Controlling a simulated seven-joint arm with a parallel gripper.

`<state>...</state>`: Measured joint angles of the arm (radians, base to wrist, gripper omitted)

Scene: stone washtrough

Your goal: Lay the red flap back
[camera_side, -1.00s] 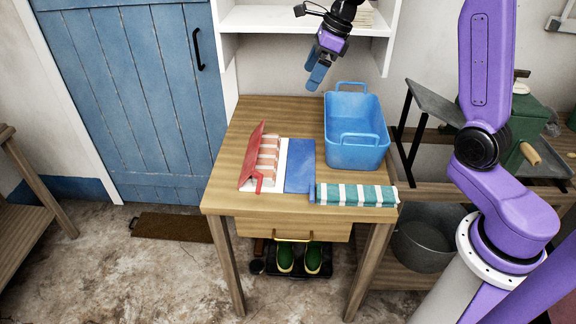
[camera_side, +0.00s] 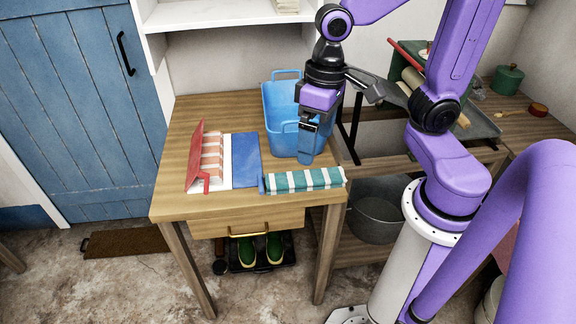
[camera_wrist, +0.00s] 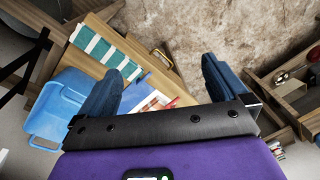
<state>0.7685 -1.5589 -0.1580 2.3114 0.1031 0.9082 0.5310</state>
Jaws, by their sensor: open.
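The red flap (camera_side: 196,158) stands raised and tilted at the left of the tabletop, joined to a white base. Red-and-white striped material (camera_side: 212,158) lies just right of it. A flat blue panel (camera_side: 245,160) lies beside the base. A teal-and-white striped roll (camera_side: 304,180) lies at the panel's right, along the front edge. My gripper (camera_side: 308,148) is in front of the blue tub's right side, above the roll and well right of the red flap. In the wrist view my gripper (camera_wrist: 162,70) is open and empty; the red flap is mostly hidden there.
The blue tub (camera_side: 282,108) with raised handles stands at the back right of the wooden table (camera_side: 180,207). A drawer with a brass handle (camera_side: 249,234) is below the top. A dark rack and metal bucket (camera_side: 374,216) stand right. The table's left rear is clear.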

